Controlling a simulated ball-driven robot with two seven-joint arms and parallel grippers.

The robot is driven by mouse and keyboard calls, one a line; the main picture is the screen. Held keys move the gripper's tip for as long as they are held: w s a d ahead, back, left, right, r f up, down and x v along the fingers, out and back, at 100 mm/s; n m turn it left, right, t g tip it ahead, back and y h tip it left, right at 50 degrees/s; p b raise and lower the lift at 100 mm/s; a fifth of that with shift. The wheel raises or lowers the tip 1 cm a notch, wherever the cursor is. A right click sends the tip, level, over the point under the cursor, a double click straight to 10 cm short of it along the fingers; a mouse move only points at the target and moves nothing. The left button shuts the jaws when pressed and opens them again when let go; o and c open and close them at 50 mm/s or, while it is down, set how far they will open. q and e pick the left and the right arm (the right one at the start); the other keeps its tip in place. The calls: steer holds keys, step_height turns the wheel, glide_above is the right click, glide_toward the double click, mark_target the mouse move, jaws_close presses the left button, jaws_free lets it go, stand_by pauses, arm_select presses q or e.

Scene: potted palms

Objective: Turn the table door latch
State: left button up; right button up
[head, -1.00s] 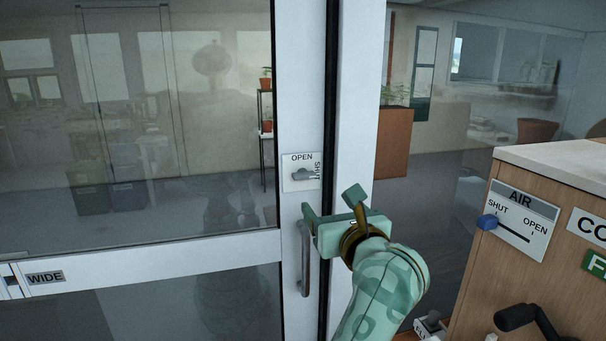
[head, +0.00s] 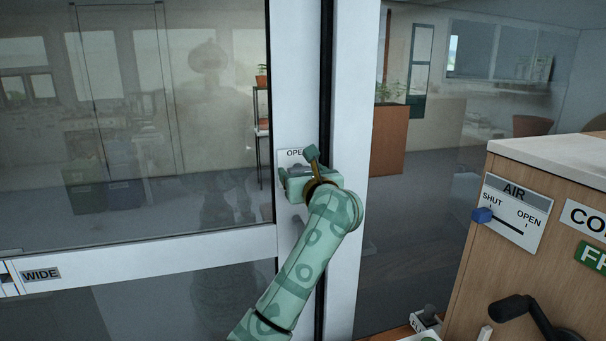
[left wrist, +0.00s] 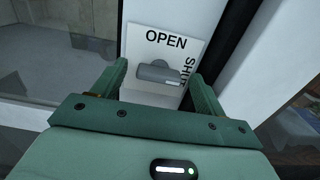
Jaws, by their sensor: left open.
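The door latch is a small grey turn knob (left wrist: 160,73) on a white plate (left wrist: 188,50) marked OPEN at the top and SHUT down the right side. In the left wrist view the knob lies roughly level, its bar between the fingers. My left gripper (left wrist: 158,85) is open, one finger on each side of the knob, and I see no contact. My right gripper is not in view.
The plate sits on the white frame of a glass door (head: 140,130). A wooden cabinet (head: 475,290) with an AIR slider (head: 482,215) and a black crank (head: 515,308) stands at the right. A WIDE label (head: 41,275) is on the door's lower rail.

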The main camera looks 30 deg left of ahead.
arm_select(q)
steer(key=c, duration=1)
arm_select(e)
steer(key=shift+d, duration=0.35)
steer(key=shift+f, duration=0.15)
arm_select(q)
steer(key=shift+s+a+f+n+b, duration=0.1)
steer(key=shift+f+n+b, duration=0.05)
steer(key=shift+n+b, duration=2.9)
steer(key=shift+w+d+f+n+b, duration=0.1)
steer(key=shift+n+b, duration=2.8)
steer(key=shift+b, duration=0.25)
steer(key=shift+s+a+f+n+b, duration=0.1)
steer(key=shift+f+n+b, duration=0.05)
steer(key=shift+n+b, duration=2.9)
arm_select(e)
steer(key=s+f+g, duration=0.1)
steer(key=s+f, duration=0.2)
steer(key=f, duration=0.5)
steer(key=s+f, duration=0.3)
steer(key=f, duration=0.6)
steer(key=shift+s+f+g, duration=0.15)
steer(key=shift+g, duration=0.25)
